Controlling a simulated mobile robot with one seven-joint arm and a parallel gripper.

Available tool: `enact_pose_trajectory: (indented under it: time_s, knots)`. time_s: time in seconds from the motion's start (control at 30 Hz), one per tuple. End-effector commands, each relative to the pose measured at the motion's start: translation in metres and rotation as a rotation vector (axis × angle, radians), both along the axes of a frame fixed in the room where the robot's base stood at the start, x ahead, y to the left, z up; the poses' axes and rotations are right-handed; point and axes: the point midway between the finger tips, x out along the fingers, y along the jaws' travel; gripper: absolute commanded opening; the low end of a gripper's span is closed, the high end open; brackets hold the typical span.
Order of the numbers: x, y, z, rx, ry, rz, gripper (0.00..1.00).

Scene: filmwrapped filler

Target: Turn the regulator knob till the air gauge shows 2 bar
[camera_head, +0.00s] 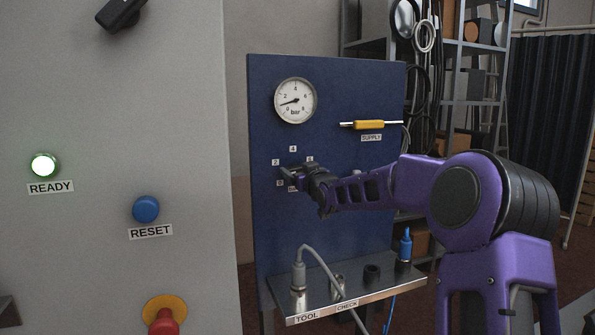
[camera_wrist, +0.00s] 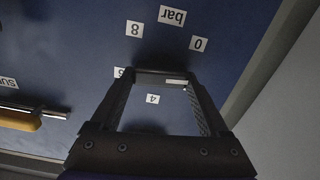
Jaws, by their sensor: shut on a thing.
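The round white air gauge (camera_head: 295,100) is at the top left of the blue panel. Its needle points left and slightly down, between 0 and 2, a little short of the 2. My gripper (camera_head: 291,172) is at the panel below the gauge, shut on the regulator knob, which it mostly hides in the head view. In the wrist view the dark knob (camera_wrist: 160,75) lies between the fingertips, with a pale mark toward its right end. Scale labels 8, 0, 6 and 4 show upside down around it; the 2 is hidden there.
A yellow-handled supply valve (camera_head: 371,125) is right of the gauge. Below my arm, a metal shelf (camera_head: 325,306) carries a grey cabled plug (camera_head: 298,275) and a blue connector (camera_head: 405,245). A grey cabinet (camera_head: 100,265) with a blue reset button (camera_head: 146,209) stands left.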

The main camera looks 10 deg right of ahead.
Motion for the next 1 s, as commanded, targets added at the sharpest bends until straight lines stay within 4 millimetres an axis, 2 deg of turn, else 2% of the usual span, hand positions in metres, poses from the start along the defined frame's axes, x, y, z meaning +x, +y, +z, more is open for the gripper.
enact_pose_trajectory:
  time_s: [0.6,1.0]
  knots:
    - [0.0007,-0.0037,-0.0018,0.534,0.107,0.0,0.23]
    - [0.0008,-0.0047,-0.0014,0.744,0.147,-0.001,0.23]
